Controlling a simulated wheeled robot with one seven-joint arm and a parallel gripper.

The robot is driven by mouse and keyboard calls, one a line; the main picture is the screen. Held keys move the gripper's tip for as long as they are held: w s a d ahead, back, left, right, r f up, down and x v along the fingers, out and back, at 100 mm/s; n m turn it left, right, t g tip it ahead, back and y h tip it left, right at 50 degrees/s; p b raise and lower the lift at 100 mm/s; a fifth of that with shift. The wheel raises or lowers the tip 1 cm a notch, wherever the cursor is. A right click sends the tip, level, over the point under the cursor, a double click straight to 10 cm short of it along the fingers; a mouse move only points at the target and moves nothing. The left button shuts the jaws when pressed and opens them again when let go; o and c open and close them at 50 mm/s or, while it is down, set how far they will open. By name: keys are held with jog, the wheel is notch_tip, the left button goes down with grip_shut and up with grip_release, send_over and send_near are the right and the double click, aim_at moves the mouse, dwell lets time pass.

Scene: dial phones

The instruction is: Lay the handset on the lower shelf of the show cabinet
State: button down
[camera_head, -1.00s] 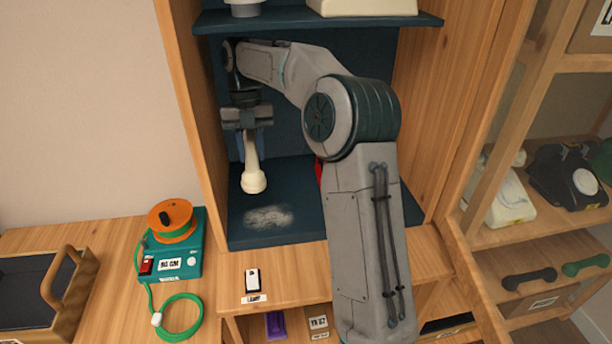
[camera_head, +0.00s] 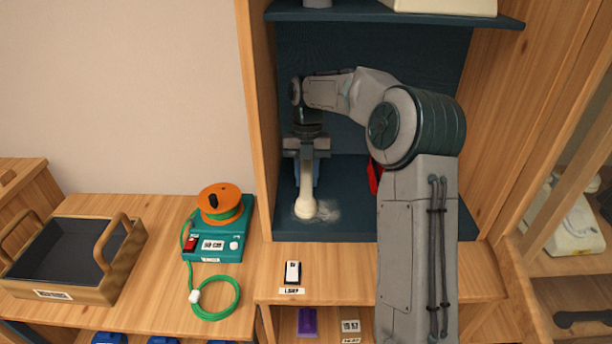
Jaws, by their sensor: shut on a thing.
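The cream handset (camera_head: 306,196) hangs from my gripper (camera_head: 306,160), which is shut on its upper part. The handset points down the picture, and its round lower end overlaps the pale dusty patch (camera_head: 327,211) on the lower shelf (camera_head: 350,227) of the show cabinet. I cannot tell whether that end touches the shelf. The shelf is dark blue, in the cabinet's wooden frame (camera_head: 256,110). My arm hides the shelf's right part, and the handset's gripped part is mostly hidden.
The upper shelf (camera_head: 350,12) is above my arm. A red thing (camera_head: 375,176) shows partly behind my arm on the lower shelf. A teal reel box (camera_head: 228,240) with green cord and a wooden tray (camera_head: 125,248) stand to the left.

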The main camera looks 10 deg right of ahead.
jog(key=c, duration=1.1)
grip_release()
jog(key=shift+f, duration=0.1)
